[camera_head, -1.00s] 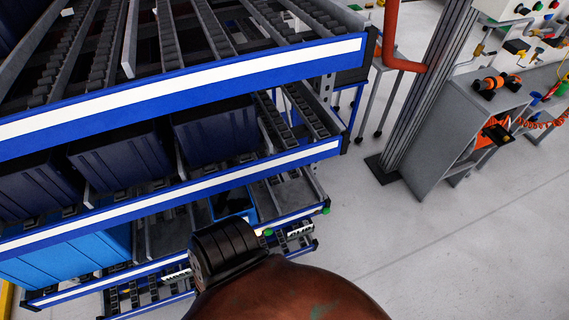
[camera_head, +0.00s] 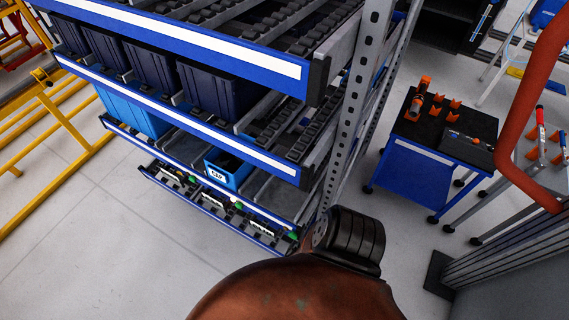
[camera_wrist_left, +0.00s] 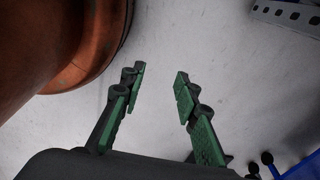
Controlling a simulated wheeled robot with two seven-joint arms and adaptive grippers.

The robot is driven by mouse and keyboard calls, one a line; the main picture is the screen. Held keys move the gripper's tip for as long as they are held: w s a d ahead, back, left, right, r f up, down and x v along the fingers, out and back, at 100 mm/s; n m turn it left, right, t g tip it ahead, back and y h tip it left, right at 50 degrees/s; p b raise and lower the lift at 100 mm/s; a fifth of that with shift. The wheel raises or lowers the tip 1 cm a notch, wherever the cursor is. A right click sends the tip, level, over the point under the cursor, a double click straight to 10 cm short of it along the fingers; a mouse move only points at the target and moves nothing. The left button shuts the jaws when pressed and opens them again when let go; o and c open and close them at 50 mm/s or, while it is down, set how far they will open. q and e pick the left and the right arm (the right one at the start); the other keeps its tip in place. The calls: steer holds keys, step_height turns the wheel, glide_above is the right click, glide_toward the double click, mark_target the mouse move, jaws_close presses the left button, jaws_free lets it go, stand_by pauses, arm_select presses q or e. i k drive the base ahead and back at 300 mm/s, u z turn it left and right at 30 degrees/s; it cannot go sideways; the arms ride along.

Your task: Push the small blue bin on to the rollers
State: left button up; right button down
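The small blue bin (camera_head: 236,177) is in the head view, on a lower level of the flow rack with its front near the blue and white front rail. It has an open top and a white label on its front. Black roller tracks (camera_head: 262,130) run on the level above it. I cannot tell whether the bin rests on rollers. My left gripper (camera_wrist_left: 158,88) is open in the left wrist view, its two green-padded fingers apart with only grey floor showing between them. It is not visible in the head view. My right gripper is not in view.
Large dark blue bins (camera_head: 212,91) fill the level above, and a bigger light blue bin (camera_head: 135,112) stands left of the small one. A perforated rack post (camera_head: 358,90) is at the right. A blue cart (camera_head: 408,170) stands beyond it. A yellow frame (camera_head: 62,128) is at the left.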

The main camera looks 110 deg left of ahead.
mark_target(230, 171)
steer(key=i, duration=0.25)
steer(key=u, duration=0.85)
